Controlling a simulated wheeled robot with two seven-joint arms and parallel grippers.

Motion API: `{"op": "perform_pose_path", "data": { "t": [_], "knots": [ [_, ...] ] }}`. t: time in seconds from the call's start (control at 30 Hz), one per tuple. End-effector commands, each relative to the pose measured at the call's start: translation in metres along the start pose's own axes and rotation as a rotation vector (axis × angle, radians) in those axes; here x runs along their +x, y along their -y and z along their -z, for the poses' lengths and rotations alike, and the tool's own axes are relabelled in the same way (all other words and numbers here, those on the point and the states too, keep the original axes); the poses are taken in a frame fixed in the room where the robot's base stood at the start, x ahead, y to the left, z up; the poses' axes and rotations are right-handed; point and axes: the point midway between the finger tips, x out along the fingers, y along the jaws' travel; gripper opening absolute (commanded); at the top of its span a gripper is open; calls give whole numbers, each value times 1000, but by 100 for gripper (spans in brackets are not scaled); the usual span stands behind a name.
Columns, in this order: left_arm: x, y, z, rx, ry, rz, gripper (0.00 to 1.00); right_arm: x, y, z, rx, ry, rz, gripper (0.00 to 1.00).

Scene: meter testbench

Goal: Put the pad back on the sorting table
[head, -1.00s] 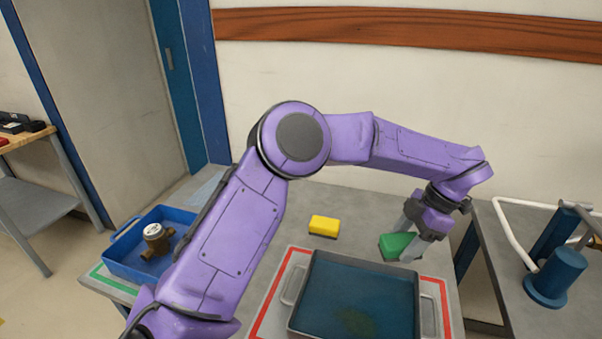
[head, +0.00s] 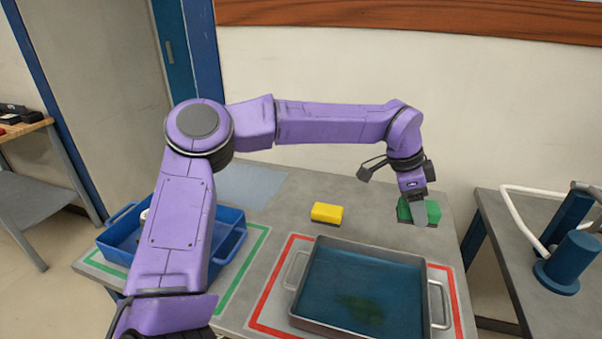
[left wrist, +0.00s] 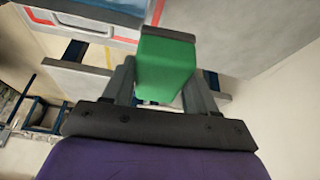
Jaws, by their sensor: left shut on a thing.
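A green pad (head: 432,211) is at the back right of the grey sorting table (head: 385,200), behind the metal tray. My left gripper (head: 420,212) is shut on it, with the fingers pointing down. In the left wrist view the green pad (left wrist: 165,68) sits between the two fingers (left wrist: 163,85), with a dark layer along its far edge. The pad is at or just above the table top; I cannot tell whether it touches. A yellow pad (head: 327,212) lies on the table to the left. My right gripper is not in view.
A metal tray (head: 440,305) with bluish liquid and a greenish patch stands in a red outline. A blue bin (head: 232,240) stands at the left by a green outline, partly behind my arm. A side table with blue cylinders (head: 567,262) is at the right.

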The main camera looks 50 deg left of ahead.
Motion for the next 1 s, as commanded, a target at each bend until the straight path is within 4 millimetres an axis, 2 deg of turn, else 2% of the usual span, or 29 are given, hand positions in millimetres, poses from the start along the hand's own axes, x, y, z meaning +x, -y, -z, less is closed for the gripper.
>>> {"op": "perform_pose_path", "data": {
  "t": [0.1, 0.27, 0.37, 0.57, 0.7, 1.0],
  "knots": [
    [0, 3, 2, -171, 2, 77, 28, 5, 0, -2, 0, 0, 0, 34],
    [-2, 11, -4, -274, 3, 112, 28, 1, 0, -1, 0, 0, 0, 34],
    [-2, 26, -24, -283, 4, 112, 28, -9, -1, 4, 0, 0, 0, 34],
    [3, 63, -76, -284, 5, 112, 29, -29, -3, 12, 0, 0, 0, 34],
    [27, 79, -108, -280, 7, 110, 29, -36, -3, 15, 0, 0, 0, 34],
    [56, 94, -140, -276, 10, 110, 29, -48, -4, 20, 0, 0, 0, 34]
  ]
}}
